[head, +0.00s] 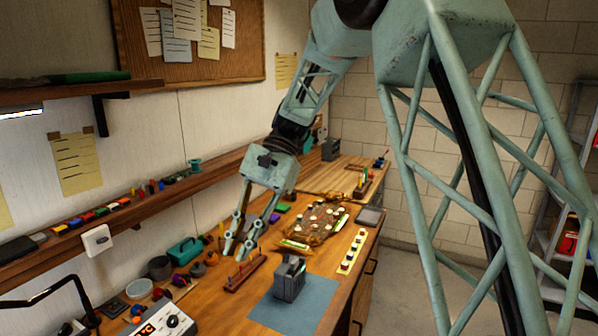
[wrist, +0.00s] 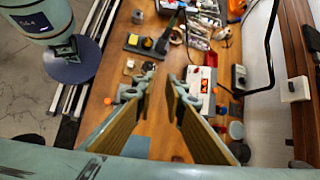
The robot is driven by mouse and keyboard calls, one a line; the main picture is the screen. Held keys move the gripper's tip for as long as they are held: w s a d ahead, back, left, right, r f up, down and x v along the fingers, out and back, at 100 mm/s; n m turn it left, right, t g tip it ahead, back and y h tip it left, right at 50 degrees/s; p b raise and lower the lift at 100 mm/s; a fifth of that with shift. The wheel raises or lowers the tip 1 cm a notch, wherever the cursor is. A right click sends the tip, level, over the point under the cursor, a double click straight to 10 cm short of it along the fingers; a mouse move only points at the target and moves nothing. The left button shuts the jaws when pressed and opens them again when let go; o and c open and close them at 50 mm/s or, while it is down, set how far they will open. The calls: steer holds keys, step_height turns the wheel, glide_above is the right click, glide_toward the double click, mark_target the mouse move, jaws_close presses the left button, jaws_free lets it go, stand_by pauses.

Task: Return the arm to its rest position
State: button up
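My arm reaches down from the top of the head view over the workbench (head: 220,300). My gripper (head: 236,252) points down over the left part of the bench, by a dark red rack with upright pegs (head: 245,272). In the wrist view my gripper (wrist: 160,88) has its two fingers well apart, with bare wood between them and nothing held. How high the fingertips are above the bench is hard to tell.
A grey block-like device (head: 289,277) stands on a blue mat (head: 310,312). A cluttered brown board (head: 318,222) lies behind it. A wall shelf (head: 150,215) with small items runs along the left. A control box with a display (head: 160,318) sits front left.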

steer(key=s+d+r+t+h+b, duration=0.1)
steer(key=s+d+r, duration=0.25)
steer(key=d, duration=0.25)
steer(key=s+d+r+t, duration=0.2)
steer(key=s+d+r, duration=0.15)
steer(key=d, duration=0.25)
steer(key=s+d+f+n+t+h+b, duration=0.1)
steer(key=s+d+n+t+b, duration=0.1)
steer(key=s+d, duration=0.9)
steer(key=s+d+f+n+t+h+b, duration=0.1)
steer(key=s+d+t, duration=0.4)
steer(key=s+d, duration=0.7)
steer(key=shift+s+f+n+h+b, duration=0.4)
steer(key=shift+s+f+h+b, duration=0.3)
steer(key=shift+s, duration=1.6)
steer(key=shift+o, duration=0.2)
